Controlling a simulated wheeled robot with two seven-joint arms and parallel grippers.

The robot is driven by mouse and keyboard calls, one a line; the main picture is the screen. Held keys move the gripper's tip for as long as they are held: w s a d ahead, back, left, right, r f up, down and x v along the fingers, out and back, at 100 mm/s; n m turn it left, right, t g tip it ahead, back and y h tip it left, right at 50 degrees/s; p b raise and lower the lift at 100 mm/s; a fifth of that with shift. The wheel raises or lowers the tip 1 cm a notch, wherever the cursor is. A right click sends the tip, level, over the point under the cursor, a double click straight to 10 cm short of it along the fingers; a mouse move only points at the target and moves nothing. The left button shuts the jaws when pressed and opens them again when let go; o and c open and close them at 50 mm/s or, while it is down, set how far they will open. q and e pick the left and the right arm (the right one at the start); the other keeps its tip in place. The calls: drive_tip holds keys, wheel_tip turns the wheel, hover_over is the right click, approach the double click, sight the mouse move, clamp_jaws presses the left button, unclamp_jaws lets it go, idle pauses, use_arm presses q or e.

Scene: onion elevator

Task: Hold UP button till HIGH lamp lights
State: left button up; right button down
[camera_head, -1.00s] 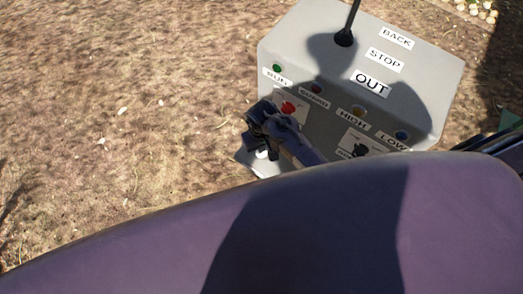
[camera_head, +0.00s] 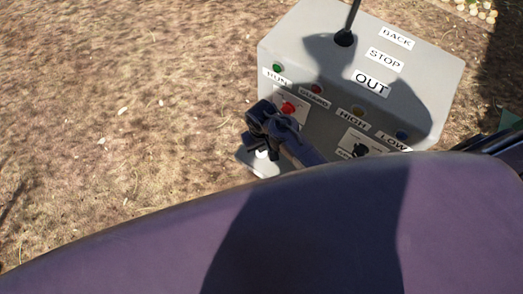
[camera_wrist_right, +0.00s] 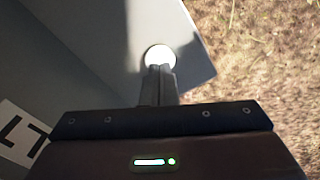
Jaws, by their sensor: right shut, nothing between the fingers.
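The grey control box (camera_head: 290,40) stands on the ground in the head view. Its HIGH lamp (camera_head: 358,112) is a dull amber dome and does not look lit. My right gripper (camera_head: 262,148) is shut and empty, at the box's lower left corner. In the right wrist view, my shut fingertips (camera_wrist_right: 160,70) are at the near edge of a round white button (camera_wrist_right: 160,55) on a grey plate. I cannot tell whether they press it. The button shows partly in the head view (camera_head: 262,154); no UP label is readable. My left gripper is out of view.
A green RUN lamp (camera_head: 277,68), a red GUARD lamp (camera_head: 316,89) and a blue LOW lamp (camera_head: 402,134) line the box. A red knob (camera_head: 289,107) is close beside my gripper. A black selector (camera_head: 361,150) and a lever (camera_head: 344,38) stand further right. Open ground lies left.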

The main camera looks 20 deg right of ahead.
drive_tip(key=shift+f, duration=0.25)
idle(0.4)
drive_tip(key=shift+f+b, duration=0.65)
drive_tip(key=shift+f, duration=0.25)
wheel_tip(320, 180, up, 3)
drive_tip(key=p, duration=0.3)
drive_tip(key=shift+r, duration=2.05)
drive_tip(key=shift+s, duration=0.15)
